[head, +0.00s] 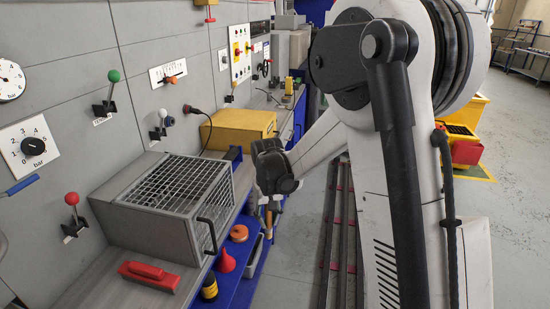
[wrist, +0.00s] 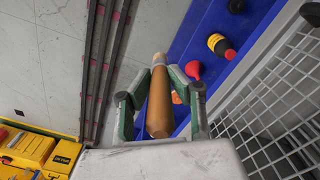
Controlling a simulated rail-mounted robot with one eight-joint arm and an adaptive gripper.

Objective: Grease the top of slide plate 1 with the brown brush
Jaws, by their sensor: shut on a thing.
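My gripper (wrist: 159,82) is shut on the brown brush (wrist: 159,112) in the wrist view. Its brown handle lies between the two green-and-grey fingers, with a pale collar at the far end. In the head view my gripper (head: 266,204) hangs low beside the blue bench edge, right of the mesh-covered box, and only a small part of the brush (head: 269,218) shows. I cannot pick out slide plate 1 in either view.
A grey box with a wire-mesh lid (head: 175,185) stands on the bench, with a yellow box (head: 238,131) behind it. A red funnel (head: 226,263), an orange ring (head: 239,233) and a black-and-yellow bottle (head: 209,288) stand on the blue ledge. Floor rails (head: 341,235) run alongside.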

